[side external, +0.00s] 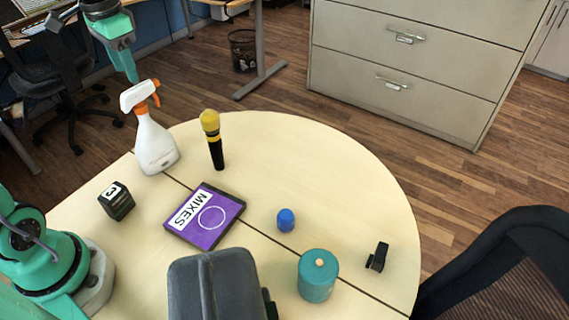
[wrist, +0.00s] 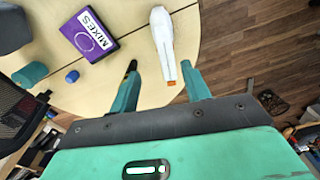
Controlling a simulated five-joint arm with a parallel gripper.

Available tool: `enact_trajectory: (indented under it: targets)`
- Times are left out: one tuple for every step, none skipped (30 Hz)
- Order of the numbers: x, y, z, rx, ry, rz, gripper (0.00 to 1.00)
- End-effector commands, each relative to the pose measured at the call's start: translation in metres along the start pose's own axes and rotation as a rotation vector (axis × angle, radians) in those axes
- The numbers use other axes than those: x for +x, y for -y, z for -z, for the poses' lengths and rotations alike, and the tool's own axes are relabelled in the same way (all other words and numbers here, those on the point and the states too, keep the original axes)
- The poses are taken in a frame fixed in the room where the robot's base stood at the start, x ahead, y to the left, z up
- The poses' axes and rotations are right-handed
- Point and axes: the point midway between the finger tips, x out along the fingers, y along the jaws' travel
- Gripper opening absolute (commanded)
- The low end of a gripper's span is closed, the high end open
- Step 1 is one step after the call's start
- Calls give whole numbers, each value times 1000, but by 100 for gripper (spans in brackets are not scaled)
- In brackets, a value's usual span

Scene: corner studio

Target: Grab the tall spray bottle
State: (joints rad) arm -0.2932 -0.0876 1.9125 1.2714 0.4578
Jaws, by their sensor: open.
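The tall spray bottle (side external: 155,145) is white with an orange trigger and stands upright at the left back of the round table. My gripper (side external: 131,75) is just above and behind its head in the side view, fingers pointing down. In the wrist view the bottle (wrist: 162,38) is seen from above, its head and orange part (wrist: 172,83) lying in line with the gap between the two open teal fingers of my gripper (wrist: 160,68). Nothing is held. I cannot tell whether a finger touches the bottle.
A yellow and black microphone (side external: 213,138) stands close right of the bottle. A purple MIXES case (side external: 222,222), black cube (side external: 117,201), blue object (side external: 286,220), teal cylinder (side external: 318,275), dark grey object (side external: 215,285) and small black object (side external: 378,257) are also on the table (side external: 330,165).

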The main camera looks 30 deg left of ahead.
Motion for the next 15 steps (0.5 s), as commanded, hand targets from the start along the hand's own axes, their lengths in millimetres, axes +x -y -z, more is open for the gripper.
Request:
enact_trajectory:
  targets:
    - [2, 6, 3, 3, 15, -7, 47]
    - [2, 8, 4, 7, 21, -10, 47]
    - [3, 11, 5, 10, 29, -14, 47]
    - [4, 12, 6, 12, 33, -16, 47]
    - [4, 14, 6, 13, 36, -18, 47]
    - [4, 15, 7, 15, 39, -19, 47]
    - [4, 16, 7, 16, 40, -20, 47]
    - [4, 16, 7, 17, 41, -21, 47]
    - [4, 16, 7, 18, 41, -21, 47]
    - [4, 16, 7, 18, 41, -21, 47]
    - [4, 16, 7, 18, 41, -21, 47]
    - [5, 16, 7, 18, 42, -21, 47]
    - [6, 16, 7, 18, 42, -21, 47]
    - [8, 16, 7, 18, 42, -21, 47]
    - [10, 16, 7, 18, 43, -22, 47]
